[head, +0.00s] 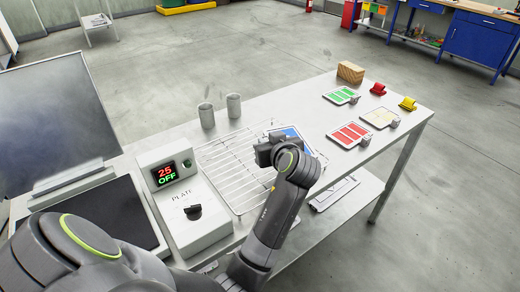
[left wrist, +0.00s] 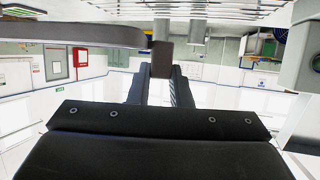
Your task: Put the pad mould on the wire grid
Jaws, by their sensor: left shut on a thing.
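My left gripper (head: 266,151) is over the right part of the wire grid (head: 228,170). In the left wrist view its fingers (left wrist: 161,88) are shut on a small dark tab. A grey slab (left wrist: 80,33) runs left from this tab, seen edge-on; I take it to be the pad mould. In the head view a light-rimmed piece with a blue face (head: 291,134) shows just behind the gripper, partly hidden by it, and looks like the same mould. The wire grid also shows at the top of the left wrist view (left wrist: 220,8). Whether the mould touches the grid I cannot tell.
A control box marked PLATE (head: 193,215) stands left of the grid, reading 25 and OFF. Two grey cups (head: 206,115) (head: 234,105) stand behind it. Green (head: 341,95) and red (head: 349,134) trays, a wooden block (head: 350,72) and small clips (head: 378,89) occupy the right end.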

